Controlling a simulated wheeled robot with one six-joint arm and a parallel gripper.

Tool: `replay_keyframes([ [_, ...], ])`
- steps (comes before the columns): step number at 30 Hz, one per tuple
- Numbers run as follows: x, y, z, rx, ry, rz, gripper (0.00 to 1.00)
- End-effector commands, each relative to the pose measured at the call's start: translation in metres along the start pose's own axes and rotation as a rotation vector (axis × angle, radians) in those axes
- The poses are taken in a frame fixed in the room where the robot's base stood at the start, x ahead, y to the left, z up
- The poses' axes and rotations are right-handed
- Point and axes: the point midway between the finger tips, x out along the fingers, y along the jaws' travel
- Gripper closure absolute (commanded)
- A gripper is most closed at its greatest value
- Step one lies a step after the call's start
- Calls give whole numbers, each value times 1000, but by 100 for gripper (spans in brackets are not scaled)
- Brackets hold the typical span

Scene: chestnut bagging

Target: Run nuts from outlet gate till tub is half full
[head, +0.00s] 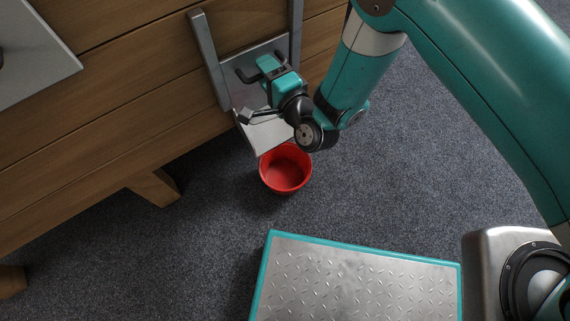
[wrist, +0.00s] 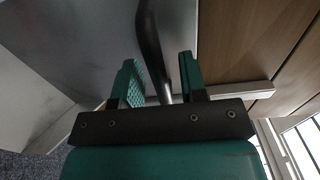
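The outlet gate (head: 240,92) is a grey metal plate between two upright rails on the wooden bin wall, with a dark bar handle (head: 241,75). The gate looks lowered. My gripper (head: 263,70) is at the handle. In the wrist view the handle (wrist: 150,40) passes between the two teal fingers (wrist: 160,82), with a visible gap on each side, so the gripper looks open. A pale metal chute (head: 268,134) slopes down below the gate. The red tub (head: 285,171) stands upright on the floor under the chute's lower end. I see no nuts in it, though its inside is partly shaded.
The wooden bin (head: 130,90) fills the upper left, with a leg (head: 154,186) below. A grey panel (head: 30,50) is on it at far left. My teal-edged base deck is at the bottom. Grey carpet (head: 215,220) is clear around the tub.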

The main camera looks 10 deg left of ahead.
Motion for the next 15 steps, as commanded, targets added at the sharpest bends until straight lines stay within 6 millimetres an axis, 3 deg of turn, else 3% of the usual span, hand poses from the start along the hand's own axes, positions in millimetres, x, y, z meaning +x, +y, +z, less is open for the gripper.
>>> replay_keyframes([
  [1, 0, 0, 0, 0, -1, 0, 74],
  [4, 0, 0, 0, 0, 0, 0, 96],
  [5, 0, 0, 0, 0, 0, 0, 100],
  [15, 0, -2, -1, 0, 1, 0, 100],
])
